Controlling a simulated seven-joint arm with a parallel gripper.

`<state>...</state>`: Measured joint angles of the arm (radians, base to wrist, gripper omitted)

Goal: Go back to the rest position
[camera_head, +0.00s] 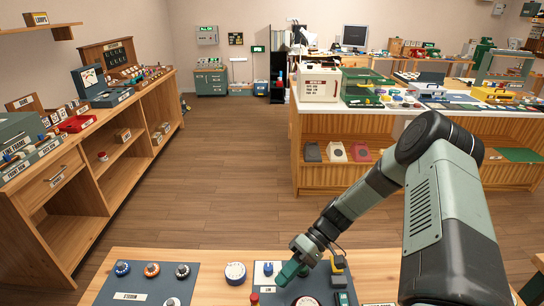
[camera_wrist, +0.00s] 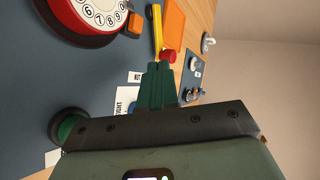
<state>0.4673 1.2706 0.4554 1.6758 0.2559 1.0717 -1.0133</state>
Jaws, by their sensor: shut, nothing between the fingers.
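My gripper (camera_head: 284,277) reaches down over the near table in the head view, and its green fingers are together and hold nothing. In the wrist view the shut fingers (camera_wrist: 158,80) point toward a red knob (camera_wrist: 168,56) and a yellow bar (camera_wrist: 157,28). A gap between the fingertips and these things is hard to judge. A red dial phone (camera_wrist: 95,15) with a white number ring lies at the upper left of the wrist view. My arm stretches from the lower right of the head view.
The near wooden table (camera_head: 225,258) holds a dark panel (camera_head: 130,290) with several small dials and a white round dial (camera_head: 235,273). A wooden shelf (camera_head: 110,150) stands at the left, and a counter (camera_head: 400,125) stands behind my arm. The floor (camera_head: 220,190) between them is clear.

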